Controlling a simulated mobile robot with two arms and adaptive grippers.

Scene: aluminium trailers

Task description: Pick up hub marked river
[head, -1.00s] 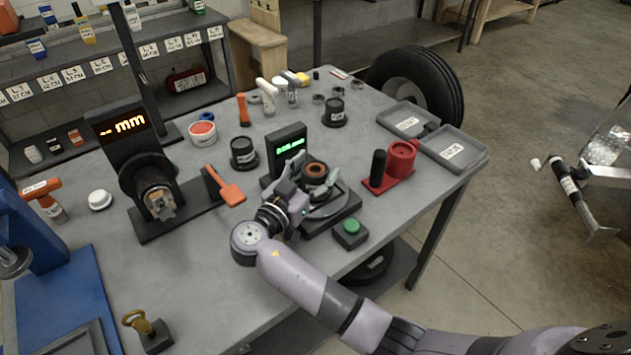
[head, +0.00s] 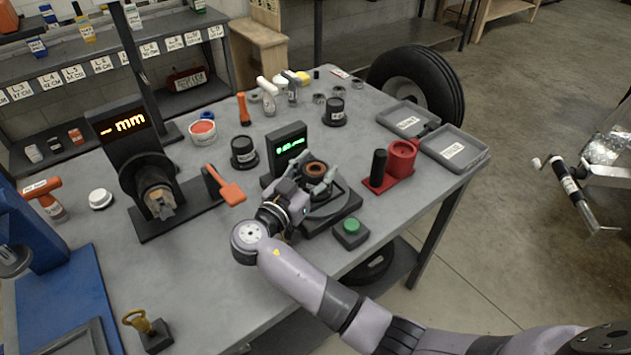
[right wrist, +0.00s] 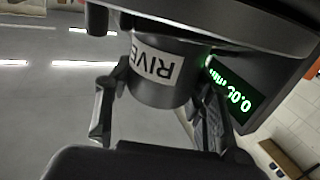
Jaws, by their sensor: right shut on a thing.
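The hub marked river (right wrist: 160,72) is a dark grey cup-like part with a white label; "RIVE" reads upside down in the right wrist view. In the head view the hub's brown-orange ring (head: 315,169) shows at the top, over the round dark plate of the green-display stand (head: 335,203). My right gripper (head: 312,182) is shut on the hub, with a finger on each side; the fingers also show in the right wrist view (right wrist: 165,110). Whether the hub touches the plate is hidden. My left gripper is out of view.
Right of the stand are a green button box (head: 350,232) and a red fixture with a black post (head: 390,168). Other black hubs stand behind (head: 243,152) and (head: 334,112). Grey trays (head: 455,150) sit at the right edge. The front table is mostly clear.

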